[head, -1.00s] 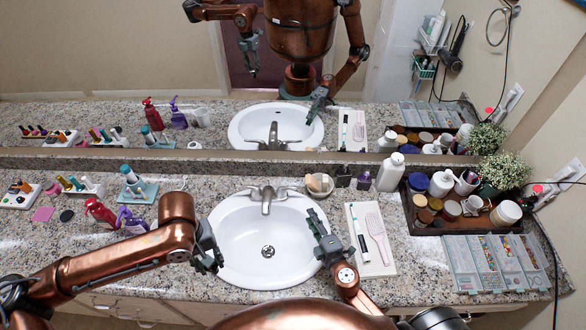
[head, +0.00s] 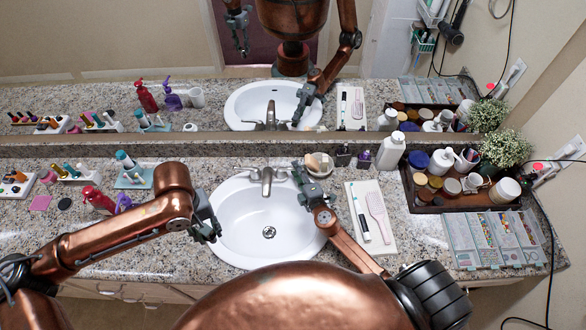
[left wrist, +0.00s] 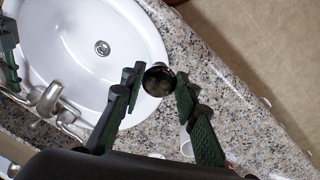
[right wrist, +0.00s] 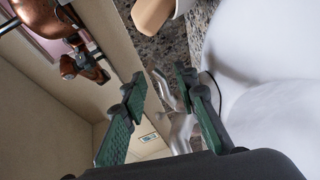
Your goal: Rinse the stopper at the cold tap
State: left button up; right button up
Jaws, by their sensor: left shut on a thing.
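My left gripper (head: 210,222) is over the left rim of the white sink (head: 232,240). In the left wrist view it is shut on the stopper (left wrist: 158,80), a dark round piece with a shiny rim, between its fingertips. The stopper is hidden in the head view. The metal tap (head: 266,183) stands at the sink's back edge, with a lever handle on each side; no running water shows. My right gripper (head: 304,180) is open and empty, close to the right-hand handle (head: 281,175). In the right wrist view that handle (right wrist: 166,90) shows beyond the gap between the fingers.
A bowl (head: 319,170) sits just behind my right gripper. A dark tray of jars (head: 425,207) is farther right. Red (head: 97,198) and purple bottles stand left, near my left arm. A mirror backs the counter.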

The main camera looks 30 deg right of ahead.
jog(key=shift+w+d+f, duration=0.1)
jog(key=shift+w+f, duration=0.1)
jog(key=shift+w, duration=0.65)
grip_shut()
